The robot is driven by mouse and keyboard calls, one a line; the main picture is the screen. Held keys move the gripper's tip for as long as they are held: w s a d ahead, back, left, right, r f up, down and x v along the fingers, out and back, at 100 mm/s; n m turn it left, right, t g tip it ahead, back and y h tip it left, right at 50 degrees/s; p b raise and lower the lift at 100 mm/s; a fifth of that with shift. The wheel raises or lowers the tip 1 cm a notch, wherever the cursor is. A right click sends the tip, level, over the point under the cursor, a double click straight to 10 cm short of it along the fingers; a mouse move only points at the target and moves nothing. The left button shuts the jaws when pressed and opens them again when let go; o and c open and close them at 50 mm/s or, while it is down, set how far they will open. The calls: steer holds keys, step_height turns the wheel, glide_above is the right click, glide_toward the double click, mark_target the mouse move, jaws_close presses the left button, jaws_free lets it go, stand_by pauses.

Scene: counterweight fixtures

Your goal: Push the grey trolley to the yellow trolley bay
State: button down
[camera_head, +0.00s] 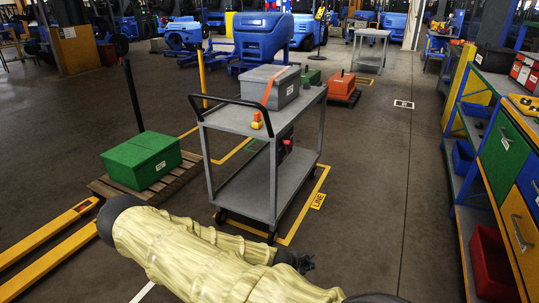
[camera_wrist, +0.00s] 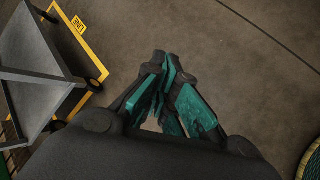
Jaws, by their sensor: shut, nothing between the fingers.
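The grey trolley (camera_head: 247,193) stands upright in the middle of the head view, its black push handle at the left end. A yellow floor outline marked LINE (camera_head: 318,201) runs along its right side and near end; the trolley appears to stand within it, though its far side is hidden. The trolley's corner (camera_wrist: 38,80) and the yellow outline (camera_wrist: 80,38) show at the left of the wrist view. My gripper (camera_wrist: 166,88) has teal finger pads, shut and empty, over bare floor and apart from the trolley. In the head view my gripper (camera_head: 299,262) is partly hidden behind my sleeved arm.
The trolley's top holds a grey case (camera_head: 271,86) and an orange-yellow item (camera_head: 257,121). A green box (camera_head: 141,158) on a pallet and yellow forks (camera_head: 52,232) are at left. Shelving with drawers (camera_head: 504,150) lines the right. Open floor (camera_head: 375,190) lies between trolley and shelving.

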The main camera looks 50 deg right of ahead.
steer(key=w+d+r+n+h+b, duration=0.25)
steer(key=w+d, duration=0.35)
steer(key=d, duration=0.4)
steer(key=n+t+h+b, duration=0.5)
steer(key=n+h+b, duration=0.2)
steer(key=n+b, duration=0.35)
glide_toward(272, 161)
steer(key=d, duration=0.4)
steer(key=w+d+b, duration=0.1)
steer(key=d, duration=0.2)
steer(key=shift+w, duration=0.15)
